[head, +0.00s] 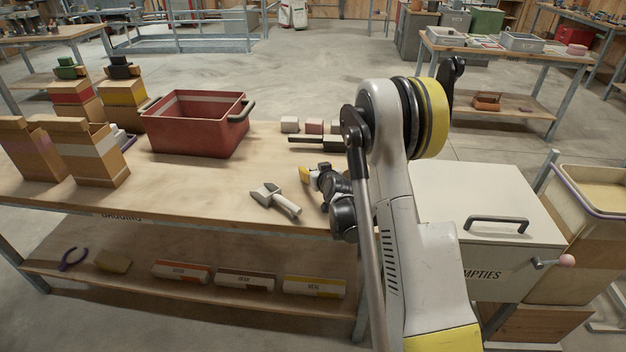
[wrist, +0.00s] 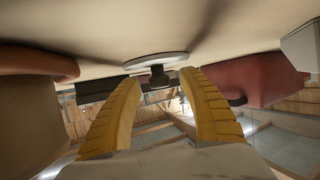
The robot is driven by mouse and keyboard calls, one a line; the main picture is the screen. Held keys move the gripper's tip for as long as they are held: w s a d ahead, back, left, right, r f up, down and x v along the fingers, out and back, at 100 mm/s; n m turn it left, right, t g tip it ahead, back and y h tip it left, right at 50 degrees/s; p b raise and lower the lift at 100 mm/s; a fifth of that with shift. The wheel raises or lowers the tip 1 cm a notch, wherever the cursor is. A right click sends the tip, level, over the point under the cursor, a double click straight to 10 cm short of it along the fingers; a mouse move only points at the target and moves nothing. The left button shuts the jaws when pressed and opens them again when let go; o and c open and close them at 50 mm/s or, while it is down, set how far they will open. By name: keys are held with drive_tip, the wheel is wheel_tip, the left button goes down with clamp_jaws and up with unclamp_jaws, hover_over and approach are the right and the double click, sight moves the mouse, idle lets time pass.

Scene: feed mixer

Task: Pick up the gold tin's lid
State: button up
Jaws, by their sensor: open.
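A flat, round, silver-grey lid (wrist: 142,62) with a dark knob (wrist: 158,75) shows in the wrist view, where the scene appears upside down. It seems to rest on the wooden bench, knob upward. My gripper (wrist: 159,79) is open, its two yellow ridged fingers on either side of the knob with gaps visible. In the head view my gripper (head: 307,174) is low over the bench, right of the grey scoop (head: 276,198). The lid is not visible there. I cannot make out a gold tin in either view; whether the lid belongs to one is unclear.
A red crate (head: 195,128) stands left on the bench (head: 215,195), with small blocks (head: 314,127) and a dark tool (head: 318,142) behind my gripper. A large brown rounded object (wrist: 30,115) is close at left in the wrist view. A white cabinet (head: 500,200) stands right.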

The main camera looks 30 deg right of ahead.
drive_tip(key=shift+w, duration=0.2)
clamp_jaws()
drive_tip(key=shift+r, duration=0.15)
